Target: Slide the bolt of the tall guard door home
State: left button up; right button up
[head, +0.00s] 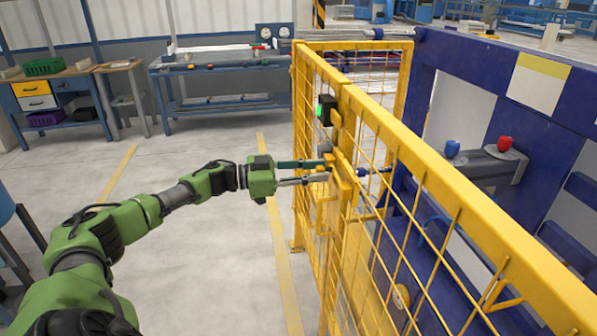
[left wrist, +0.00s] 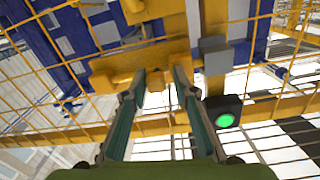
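The tall guard door (head: 372,150) is a yellow frame with wire mesh, and it stands upright right of my left arm. Its yellow bolt fitting (head: 343,180) sits on the door's edge post; it also shows in the left wrist view (left wrist: 110,77). My left gripper (head: 328,172) is at the fitting, with its two fingers apart. In the left wrist view a small yellow knob (left wrist: 156,73) shows between the fingertips (left wrist: 161,76). I cannot tell whether either finger touches it. A grey block (left wrist: 214,55) sits beside the fitting. My right gripper is out of view.
A black box with a green light (head: 324,110) is mounted above the bolt. A blue machine frame (head: 425,45) stands behind the mesh. A yellow handle (head: 322,215) is below the bolt. Workbenches (head: 225,65) stand at the back; the floor left of the door is clear.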

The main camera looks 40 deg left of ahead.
pick_arm(q)
jog(key=v, duration=1.1)
jog(key=shift+s+a+r, duration=0.1)
jog(key=shift+a, duration=0.05)
